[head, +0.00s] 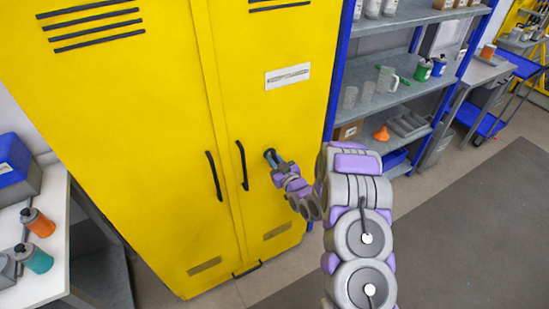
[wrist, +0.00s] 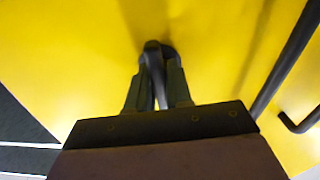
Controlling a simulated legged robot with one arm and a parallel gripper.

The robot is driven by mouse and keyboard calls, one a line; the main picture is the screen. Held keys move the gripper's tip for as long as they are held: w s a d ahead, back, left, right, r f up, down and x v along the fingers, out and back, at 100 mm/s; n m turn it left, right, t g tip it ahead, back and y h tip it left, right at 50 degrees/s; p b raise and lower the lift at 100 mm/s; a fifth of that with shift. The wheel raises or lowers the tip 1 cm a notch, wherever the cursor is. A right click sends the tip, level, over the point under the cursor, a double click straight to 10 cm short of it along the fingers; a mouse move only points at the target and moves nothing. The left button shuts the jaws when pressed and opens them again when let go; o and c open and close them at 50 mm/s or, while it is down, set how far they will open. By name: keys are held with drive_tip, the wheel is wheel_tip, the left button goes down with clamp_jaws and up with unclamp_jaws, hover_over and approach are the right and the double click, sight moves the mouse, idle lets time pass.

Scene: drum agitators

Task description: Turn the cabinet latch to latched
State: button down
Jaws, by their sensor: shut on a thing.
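The yellow cabinet (head: 165,120) has two tall doors. A small dark latch (head: 269,154) sits on the right door, to the right of the door handles. In the wrist view the latch (wrist: 153,58) shows as a dark rounded hub with a lever running between my fingers. My gripper (head: 277,162) is at the latch, with its fingers closed on the lever from both sides; it also shows in the wrist view (wrist: 157,82). The fingers hide part of the lever, and I cannot tell its exact angle.
Black door handles (head: 243,165) (head: 213,176) stand left of my gripper; one bar (wrist: 292,55) is close at the right in the wrist view. A blue-framed shelf (head: 395,100) with jars is to the right. A white bench (head: 45,235) with bottles is at left. Grey floor lies at lower right.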

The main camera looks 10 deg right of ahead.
drive_tip(key=shift+f+m, duration=0.15)
drive_tip(key=shift+m, duration=0.55)
drive_tip(key=shift+p, duration=0.35)
drive_tip(key=c, duration=1.1)
unclamp_jaws()
drive_tip(key=shift+s, duration=0.1)
drive_tip(key=p+v, duration=0.1)
drive_tip(key=v, duration=1.6)
drive_tip(key=shift+d, duration=0.1)
